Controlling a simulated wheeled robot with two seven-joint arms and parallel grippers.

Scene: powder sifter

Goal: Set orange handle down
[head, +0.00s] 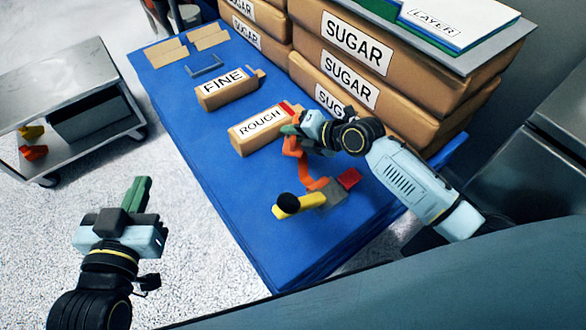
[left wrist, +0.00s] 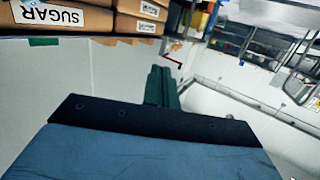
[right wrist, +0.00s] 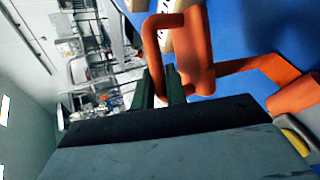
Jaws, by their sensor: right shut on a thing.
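The orange handle (head: 293,147) is a bent, crank-like piece over the right part of the blue table (head: 215,165). I cannot tell whether the orange piece rests on the table. My left gripper (head: 137,192) is shut and empty, off the table's left side; its fingers lie together in the left wrist view (left wrist: 161,85).
Boxes marked ROUGH (head: 262,128) and FINE (head: 228,88) stand on the table. SUGAR boxes (head: 345,85) are stacked behind. A red block (head: 348,178) sits by the grey one. A grey cart (head: 60,75) stands left. The table's front-left strip is clear.

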